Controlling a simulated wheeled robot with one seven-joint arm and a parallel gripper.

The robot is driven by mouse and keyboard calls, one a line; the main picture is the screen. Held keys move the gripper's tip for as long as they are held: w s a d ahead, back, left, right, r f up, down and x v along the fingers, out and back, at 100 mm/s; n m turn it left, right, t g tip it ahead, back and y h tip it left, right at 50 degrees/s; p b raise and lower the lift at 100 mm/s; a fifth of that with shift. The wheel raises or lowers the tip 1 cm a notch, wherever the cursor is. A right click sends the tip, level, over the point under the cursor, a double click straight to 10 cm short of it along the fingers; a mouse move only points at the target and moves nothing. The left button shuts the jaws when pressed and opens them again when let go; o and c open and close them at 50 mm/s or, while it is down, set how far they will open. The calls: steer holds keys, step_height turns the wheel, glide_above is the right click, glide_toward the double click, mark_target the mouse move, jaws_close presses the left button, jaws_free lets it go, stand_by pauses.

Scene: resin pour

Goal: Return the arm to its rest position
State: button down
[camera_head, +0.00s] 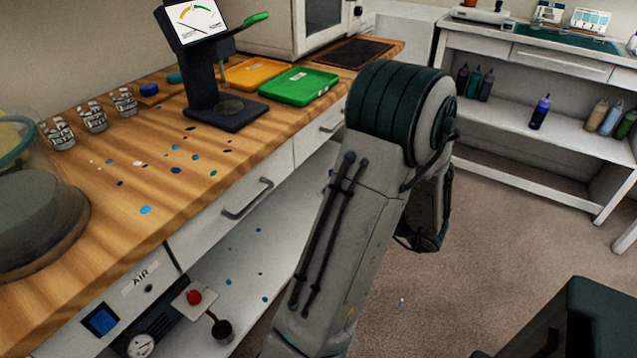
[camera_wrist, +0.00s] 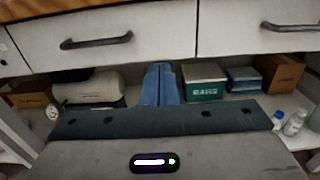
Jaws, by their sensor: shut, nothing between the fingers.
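My arm rises from the bottom of the head view, in front of the bench, and bends at a dark ribbed joint. Beyond the joint it folds down on the right side. The gripper's fingers cannot be made out there. In the wrist view my gripper (camera_wrist: 160,68) shows as two blue fingers lying side by side, shut with nothing between them. They point towards the open shelf below the white drawers (camera_wrist: 100,42), apart from the drawer fronts as far as I can tell.
The wooden bench (camera_head: 110,220) on the left carries cups (camera_head: 93,115), a dark press-like stand (camera_head: 205,75), a yellow tray (camera_head: 255,74) and a green tray (camera_head: 299,86). A white shelf unit (camera_head: 520,130) with bottles stands at the back right. Open carpet (camera_head: 480,225) lies between.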

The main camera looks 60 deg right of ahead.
steer(key=shift+s, duration=0.35)
steer(key=w+a+r+n+g+y+p, duration=0.35)
steer(key=w+a+n+y, duration=0.2)
steer(key=a, duration=0.25)
steer(key=w+a+r+n+g+y+p, duration=0.35)
steer(key=w+a+n, duration=0.2)
steer(key=a, duration=0.35)
steer(key=a+r+n+g+h+p, duration=0.4)
steer(key=a+r+n+p, duration=0.2)
steer(key=a+r+n, duration=0.2)
steer(key=s+a+r+n+g+h+p, duration=0.1)
steer(key=a+r+n+g+h+p, duration=0.3)
steer(key=a+r+n+p, duration=0.3)
steer(key=a+r+n+h, duration=0.1)
steer(key=a+r+n, duration=0.1)
steer(key=a+n, duration=0.3)
steer(key=shift+s+n, duration=0.25)
steer(key=shift+n, duration=2.15)
